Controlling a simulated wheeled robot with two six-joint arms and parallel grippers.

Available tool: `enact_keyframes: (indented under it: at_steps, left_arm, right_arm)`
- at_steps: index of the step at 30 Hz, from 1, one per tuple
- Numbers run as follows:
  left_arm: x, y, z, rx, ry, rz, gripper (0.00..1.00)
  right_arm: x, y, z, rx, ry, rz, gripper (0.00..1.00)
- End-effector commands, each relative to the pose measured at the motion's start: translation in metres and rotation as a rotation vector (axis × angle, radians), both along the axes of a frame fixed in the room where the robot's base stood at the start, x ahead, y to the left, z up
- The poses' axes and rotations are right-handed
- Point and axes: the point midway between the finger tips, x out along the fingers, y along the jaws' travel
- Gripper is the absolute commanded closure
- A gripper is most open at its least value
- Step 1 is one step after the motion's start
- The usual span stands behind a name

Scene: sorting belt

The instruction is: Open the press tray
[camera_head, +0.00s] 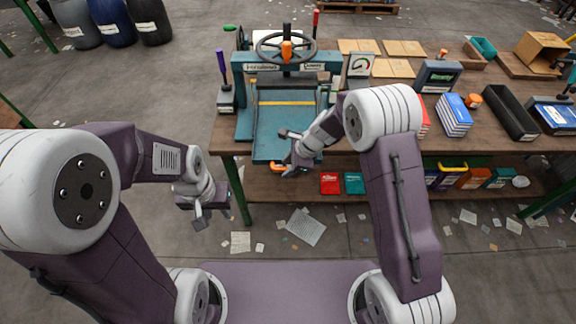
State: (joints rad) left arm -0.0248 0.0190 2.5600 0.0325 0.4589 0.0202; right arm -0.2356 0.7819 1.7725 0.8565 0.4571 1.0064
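The teal press (244,66) stands on the brown workbench, with a large handwheel (262,43) and an orange knob on top. Its teal tray (268,144) sticks out toward me at the bench's front edge. The tray's orange handle (276,167) shows at its front, partly hidden by my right gripper. My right gripper (288,152) is at the tray's right front, its fingers spread apart near the handle. I cannot tell whether it touches the handle. My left gripper (199,210) hangs in front of the bench, left of the press, apart from it; its finger gap is unclear.
A purple-handled lever (221,68) stands left of the press, and a gauge (360,66) stands right of it. Blue books (454,114), a black bin (511,112) and boxes fill the bench's right. A lower shelf holds a red box (330,183) and others. Papers litter the floor.

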Motion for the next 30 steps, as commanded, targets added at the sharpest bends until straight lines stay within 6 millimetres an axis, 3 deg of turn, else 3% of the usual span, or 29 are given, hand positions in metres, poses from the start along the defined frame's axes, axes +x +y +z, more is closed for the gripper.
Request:
enact_keyframes:
  at_steps: [15,30]
  left_arm:
    - [0.000,0.000,0.012,0.000,0.000,0.000,0.64]
    - [0.000,0.000,0.012,0.000,0.000,0.000,0.64]
  right_arm:
    - [-0.015,-0.034,0.079,0.001,-0.003,-0.002,0.64]
    - [-0.017,-0.036,0.083,0.000,-0.002,-0.001,0.64]
